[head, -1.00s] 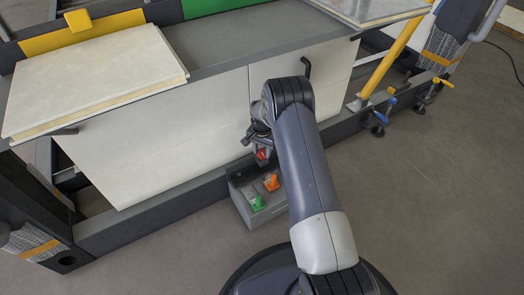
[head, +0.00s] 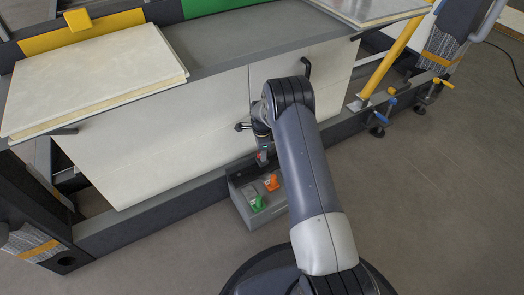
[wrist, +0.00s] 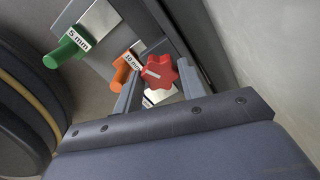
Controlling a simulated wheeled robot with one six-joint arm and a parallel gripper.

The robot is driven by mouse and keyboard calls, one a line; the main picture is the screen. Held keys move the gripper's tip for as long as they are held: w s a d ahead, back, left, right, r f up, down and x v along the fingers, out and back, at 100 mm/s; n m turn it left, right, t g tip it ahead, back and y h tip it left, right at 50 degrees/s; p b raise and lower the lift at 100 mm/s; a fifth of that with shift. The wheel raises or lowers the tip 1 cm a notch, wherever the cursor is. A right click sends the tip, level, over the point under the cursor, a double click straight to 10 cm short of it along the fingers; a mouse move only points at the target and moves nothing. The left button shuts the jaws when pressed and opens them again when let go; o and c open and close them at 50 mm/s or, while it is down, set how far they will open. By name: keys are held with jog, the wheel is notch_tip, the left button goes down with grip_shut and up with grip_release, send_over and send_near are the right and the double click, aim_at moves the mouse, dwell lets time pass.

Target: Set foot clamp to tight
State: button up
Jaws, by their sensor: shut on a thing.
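A red star-shaped knob (wrist: 161,71) with a white line on its face sits between the two fingertips of my gripper (wrist: 157,76) in the wrist view. My gripper is shut on it. In the head view the knob shows as a small red spot (head: 262,157) below my wrist, by the frame's lower rail and the back end of a grey box (head: 241,206). My arm hides part of this area. A pale plate shows behind the knob; I cannot tell how the knob is mounted or read any tight mark.
The grey box holds a green-handled piece labelled 5 mm (wrist: 65,50) and an orange-handled piece labelled 10 mm (wrist: 122,70), close to my left finger. Pale panels (head: 160,130) stand behind. Blue (head: 379,117) and yellow (head: 442,83) handles sit at the frame's right foot.

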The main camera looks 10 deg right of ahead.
jog(key=shift+m, duration=1.2)
jog(key=o, duration=1)
jog(key=shift+c, duration=0.2)
notch_tip(320, 180, up, 11)
jog(key=p, duration=0.4)
jog(key=shift+f, duration=0.2)
